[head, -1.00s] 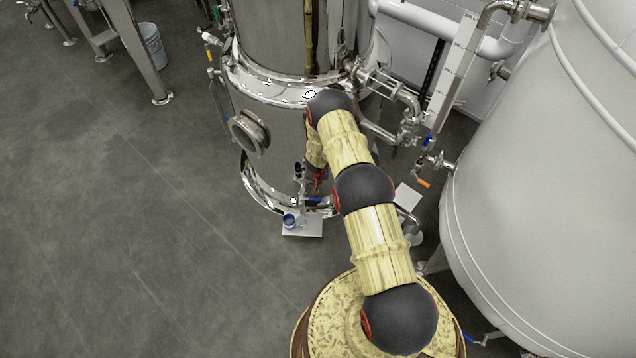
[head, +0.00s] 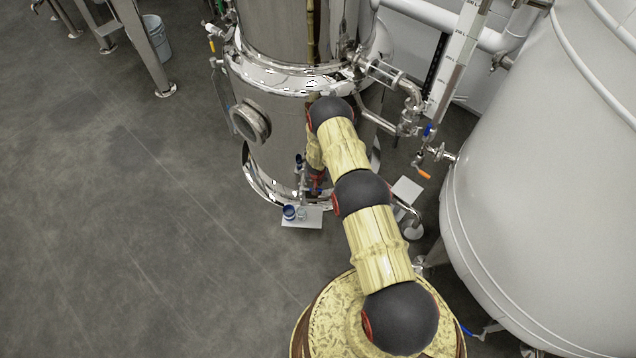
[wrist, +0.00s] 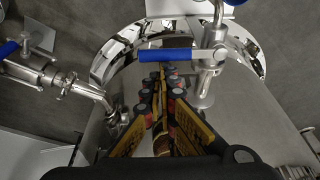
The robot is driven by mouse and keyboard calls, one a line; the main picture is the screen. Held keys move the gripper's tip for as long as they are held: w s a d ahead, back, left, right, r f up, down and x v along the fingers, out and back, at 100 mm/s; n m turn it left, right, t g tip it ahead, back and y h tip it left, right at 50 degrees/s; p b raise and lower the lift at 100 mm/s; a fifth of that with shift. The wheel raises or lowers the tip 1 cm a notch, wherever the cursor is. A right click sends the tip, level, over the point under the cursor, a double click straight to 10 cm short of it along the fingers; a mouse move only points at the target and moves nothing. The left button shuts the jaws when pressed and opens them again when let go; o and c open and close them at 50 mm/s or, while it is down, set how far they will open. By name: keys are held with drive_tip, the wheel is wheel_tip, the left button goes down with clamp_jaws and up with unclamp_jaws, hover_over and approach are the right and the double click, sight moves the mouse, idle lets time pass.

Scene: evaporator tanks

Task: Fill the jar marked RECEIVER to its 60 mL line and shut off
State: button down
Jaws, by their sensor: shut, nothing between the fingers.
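My gripper (wrist: 166,78) is shut and empty in the wrist view, its fingertips close to a blue lever handle (wrist: 163,55). I cannot tell whether they touch it. The handle lies crosswise to a metal valve and pipe (wrist: 214,45) at the foot of the steel tank. In the head view my gripper (head: 317,182) is partly hidden by my arm, low against the steel tank (head: 283,135). A white plate (head: 310,222) on the floor bears a blue-topped vessel (head: 289,212) and a small clear vessel (head: 303,214). No RECEIVER marking or 60 mL line is legible.
A large pale tank (head: 540,190) stands at the right. A graduated sight tube (head: 455,60) and an orange-handled valve (head: 424,174) are beside it. A second white plate (head: 407,190) lies right of my arm.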

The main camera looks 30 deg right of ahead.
drive_tip(key=shift+s+a+m+g+h+p, duration=0.2)
drive_tip(key=shift+s+m, duration=0.25)
drive_tip(key=shift+m, duration=0.3)
drive_tip(key=shift+s+a+m+g+h+p, duration=0.15)
drive_tip(key=shift+s+m+p, duration=0.25)
drive_tip(key=shift+m, duration=0.4)
drive_tip(key=shift+s+a+m+g+h+p, duration=0.2)
drive_tip(key=shift+s+m, duration=0.3)
drive_tip(key=shift+m, duration=0.25)
drive_tip(key=shift+d, duration=0.15)
